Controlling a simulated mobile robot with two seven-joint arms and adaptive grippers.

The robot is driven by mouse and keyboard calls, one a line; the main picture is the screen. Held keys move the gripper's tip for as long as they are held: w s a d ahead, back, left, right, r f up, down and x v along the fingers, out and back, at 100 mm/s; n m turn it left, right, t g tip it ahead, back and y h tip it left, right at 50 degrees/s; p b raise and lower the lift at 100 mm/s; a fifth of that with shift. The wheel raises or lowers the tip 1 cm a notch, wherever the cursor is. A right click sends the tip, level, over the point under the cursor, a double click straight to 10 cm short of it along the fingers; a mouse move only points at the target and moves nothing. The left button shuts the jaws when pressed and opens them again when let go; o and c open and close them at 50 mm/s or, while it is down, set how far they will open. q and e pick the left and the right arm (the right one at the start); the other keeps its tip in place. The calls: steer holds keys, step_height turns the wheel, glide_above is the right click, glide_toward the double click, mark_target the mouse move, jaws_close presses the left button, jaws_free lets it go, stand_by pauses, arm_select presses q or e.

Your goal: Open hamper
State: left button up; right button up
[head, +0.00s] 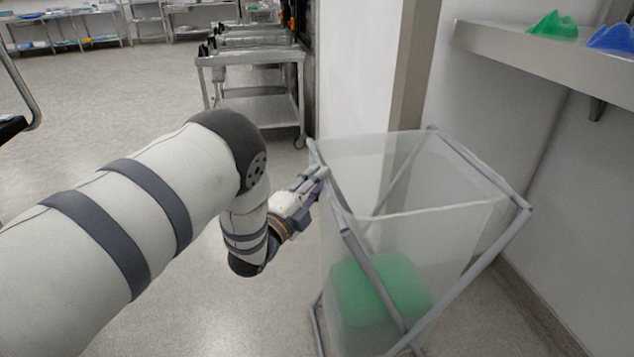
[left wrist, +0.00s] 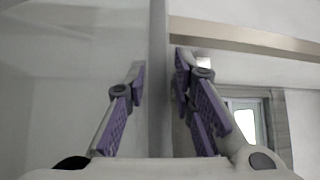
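The hamper (head: 468,222) stands on the right in the head view, with a grey tube frame and a translucent bag. Its top is spread apart and a green bundle (head: 380,290) shows at the bottom of the bag. My left gripper (head: 318,180) is at the hamper's left top rail. In the left wrist view, the purple-padded fingers (left wrist: 160,85) stand on both sides of a grey bar (left wrist: 158,100), with small gaps visible, so the gripper looks open around it. Contact deeper in the grip cannot be made out. My right gripper is not in view.
A wall shelf (head: 520,55) holds green (head: 553,26) and blue items (head: 610,38) at upper right. A wall stands close behind the hamper. A metal cart (head: 255,105) stands farther back. Floor at left (head: 90,110) is clear.

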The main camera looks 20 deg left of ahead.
arm_select(q)
steer(key=s+a+f, duration=0.1)
steer(key=s, duration=1)
steer(key=shift+s+a+f, duration=0.35)
steer(key=shift+s, duration=0.05)
steer(key=s+d+f+n+g+y+p, duration=0.1)
steer(key=s+f+n+g+y+p, duration=0.15)
steer(key=s+f+n+g, duration=1.4)
steer(key=s+d+f+n+g, duration=0.1)
steer(key=s+d+g, duration=0.1)
steer(key=s, duration=1.1)
steer(key=s+d+f+n+g, duration=0.1)
steer(key=s+d+g, duration=0.1)
steer(key=s, duration=1.2)
steer(key=shift+d+g, duration=0.3)
steer(key=shift+g, duration=0.45)
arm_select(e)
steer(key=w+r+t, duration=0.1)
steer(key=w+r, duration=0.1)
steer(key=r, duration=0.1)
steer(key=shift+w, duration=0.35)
